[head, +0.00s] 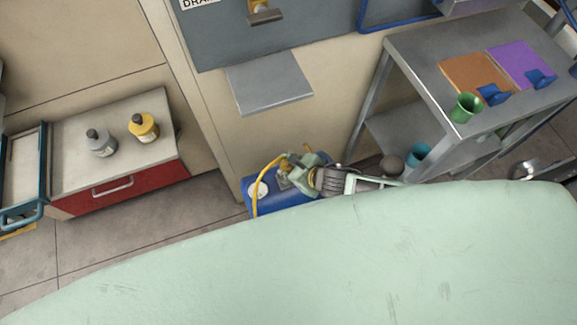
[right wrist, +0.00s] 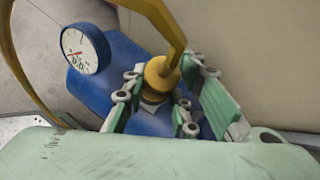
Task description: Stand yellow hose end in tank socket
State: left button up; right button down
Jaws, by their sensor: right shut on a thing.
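The yellow hose (head: 268,175) arcs over the blue tank (head: 289,195) on the floor against the wall. My right gripper (head: 288,165) is above the tank at the hose's end. In the right wrist view the gripper (right wrist: 168,98) is shut on the yellow hose end (right wrist: 161,74), which hangs over the blue tank (right wrist: 118,70). The tank socket is hidden behind the fingers, so I cannot tell whether the end is in it. My left gripper is not in view.
A round white gauge (right wrist: 80,49) with a blue rim sits on the tank. A grey shelf (head: 270,80) juts from the wall above. A grey cart (head: 420,75) stands right, with a green cup (head: 466,108). A red-fronted cabinet (head: 120,188) with two bottles stands left.

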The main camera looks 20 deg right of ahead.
jog(key=c, duration=1.3)
grip_release()
jog(key=shift+c, duration=0.2)
jog(key=v, duration=1.2)
jog(key=shift+d, duration=0.1)
